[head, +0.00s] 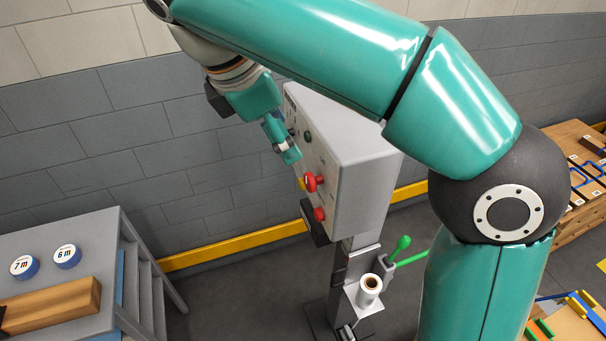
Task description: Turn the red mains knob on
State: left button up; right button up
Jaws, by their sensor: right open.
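A grey control box (357,165) stands on a post, its front face turned to the left and seen at a steep angle. A red knob (312,182) sticks out of that face, with a bit of yellow beside it. My right gripper (289,154) is in front of the face, above and a little left of the red knob and apart from it. It is open, and nothing shows between its fingers. The knob's exact turn position is too small to tell. My left gripper is out of view.
A second red control (319,214) sits below the knob and a green button (307,136) above. A green-handled lever (402,244) and a white roll (370,285) are below the box. A grey table (90,235) stands at left; a yellow rail (235,246) runs along the wall.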

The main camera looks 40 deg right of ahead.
aim_at(308, 178)
jog(key=b+x, duration=0.2)
jog(key=x, duration=1.4)
jog(key=shift+w+a+f, duration=0.1)
jog(key=shift+a, duration=0.05)
